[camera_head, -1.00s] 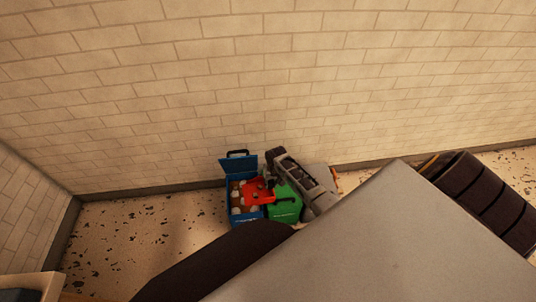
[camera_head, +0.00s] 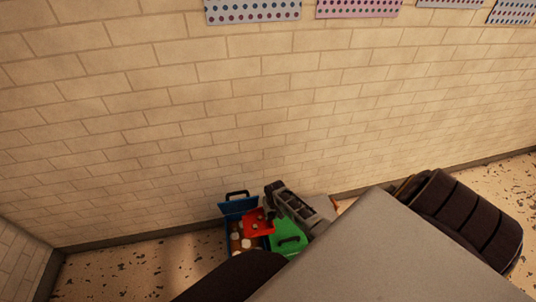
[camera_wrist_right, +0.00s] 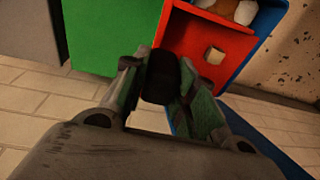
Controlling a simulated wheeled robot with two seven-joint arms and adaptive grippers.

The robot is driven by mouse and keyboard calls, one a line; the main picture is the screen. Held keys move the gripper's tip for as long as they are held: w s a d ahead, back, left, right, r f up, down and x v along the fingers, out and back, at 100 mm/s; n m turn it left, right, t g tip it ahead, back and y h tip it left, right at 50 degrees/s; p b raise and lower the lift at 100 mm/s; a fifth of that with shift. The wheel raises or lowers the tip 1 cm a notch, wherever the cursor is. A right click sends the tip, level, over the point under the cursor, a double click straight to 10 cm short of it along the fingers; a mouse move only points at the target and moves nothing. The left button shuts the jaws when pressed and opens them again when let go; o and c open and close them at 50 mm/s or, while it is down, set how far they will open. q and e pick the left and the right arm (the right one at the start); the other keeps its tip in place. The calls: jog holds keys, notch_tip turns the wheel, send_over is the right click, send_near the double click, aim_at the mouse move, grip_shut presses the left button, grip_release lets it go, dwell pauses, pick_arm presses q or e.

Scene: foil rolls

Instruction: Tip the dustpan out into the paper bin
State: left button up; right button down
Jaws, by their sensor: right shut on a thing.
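The red dustpan (camera_head: 256,224) is held over the open blue bin (camera_head: 240,206), at its right side. In the right wrist view, the pan (camera_wrist_right: 190,35) has a small beige piece (camera_wrist_right: 215,56) on it. My right gripper (camera_head: 271,212) is shut on the dustpan's black handle (camera_wrist_right: 162,72). Brown and white scraps (camera_wrist_right: 238,10) show inside the blue bin. I cannot tell from its label whether it is the paper bin. My left gripper is not in view.
A green bin (camera_head: 289,240) stands right beside the blue one, under my right gripper. A brick wall (camera_head: 180,110) is close behind both. Speckled floor (camera_head: 140,270) is free to the left. Dotted sheets (camera_head: 253,11) hang on the wall.

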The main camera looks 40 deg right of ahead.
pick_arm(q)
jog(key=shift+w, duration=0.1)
pick_arm(e)
jog(key=shift+w+a+r, duration=0.1)
jog(key=shift+a, duration=0.05)
dwell(0.3)
jog(key=shift+w+a+r+g+h+b, duration=0.15)
jog(key=shift+w+a+g+h+b, duration=0.2)
jog(key=shift+a+h, duration=0.35)
jog(key=shift+w+a+r+g+h+b, duration=0.25)
jog(key=shift+a+h+b, duration=0.15)
jog(key=shift+h+b, duration=0.25)
jog(key=shift+w+a+r+h+b, duration=0.1)
jog(key=shift+w+a+h+b, duration=0.05)
jog(key=shift+a+h+b, duration=0.25)
jog(key=shift+w+a+r+g+h+b, duration=0.1)
jog(key=shift+w+a+g+h+b, duration=0.05)
jog(key=shift+a+g+h+b, duration=0.25)
jog(key=shift+w+a, duration=0.1)
jog(key=shift+a, duration=0.05)
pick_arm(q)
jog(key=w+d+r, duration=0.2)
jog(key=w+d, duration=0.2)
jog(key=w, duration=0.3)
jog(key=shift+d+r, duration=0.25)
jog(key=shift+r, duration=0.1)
pick_arm(e)
jog(key=shift+r, duration=0.1)
